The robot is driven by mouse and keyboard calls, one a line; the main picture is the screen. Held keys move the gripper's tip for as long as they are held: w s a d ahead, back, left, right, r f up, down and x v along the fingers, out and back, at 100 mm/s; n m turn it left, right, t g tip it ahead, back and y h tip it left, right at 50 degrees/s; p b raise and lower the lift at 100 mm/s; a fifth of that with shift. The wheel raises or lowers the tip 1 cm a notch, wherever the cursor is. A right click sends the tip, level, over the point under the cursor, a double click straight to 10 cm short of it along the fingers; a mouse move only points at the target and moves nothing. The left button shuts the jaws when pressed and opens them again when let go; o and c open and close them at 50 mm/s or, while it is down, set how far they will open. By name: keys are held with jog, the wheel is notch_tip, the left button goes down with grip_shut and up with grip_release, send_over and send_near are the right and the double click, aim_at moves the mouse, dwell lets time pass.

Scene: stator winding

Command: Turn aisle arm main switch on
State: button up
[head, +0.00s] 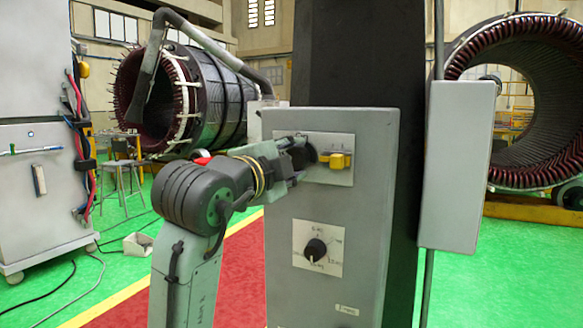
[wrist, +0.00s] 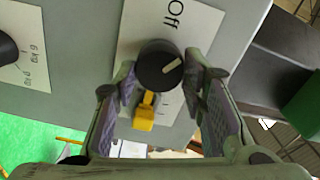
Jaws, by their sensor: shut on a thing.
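The main switch is a round black knob (wrist: 158,70) on a white plate (wrist: 138,18) in the wrist view. The word "Off" is printed on the plate above the knob. The knob's pale pointer line slants to the upper right in that view. A yellow tab (wrist: 145,118) sticks out below the knob; it also shows in the head view (head: 338,161). My gripper (wrist: 160,82) is shut on the knob, one finger on each side. In the head view my gripper (head: 303,156) is at the upper plate, largely hiding the knob.
The plate is on a grey control box (head: 285,205). A second black dial (head: 315,249) sits lower on it. A grey side box (head: 455,165) is at the right. Large stators (head: 225,95) stand behind, and a grey cabinet (head: 35,205) with cables is at the left.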

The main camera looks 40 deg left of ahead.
jog(key=m+b, duration=0.1)
jog(key=m, duration=0.4)
jog(key=shift+f+m+b, duration=0.15)
jog(key=shift+m+b, duration=0.15)
jog(key=shift+b, duration=0.05)
jog(key=m+b, duration=0.1)
jog(key=m, duration=0.4)
jog(key=shift+m, duration=0.3)
jog(key=o, duration=1.2)
jog(key=shift+c, duration=0.2)
jog(key=shift+s, duration=0.1)
jog(key=v, duration=1.2)
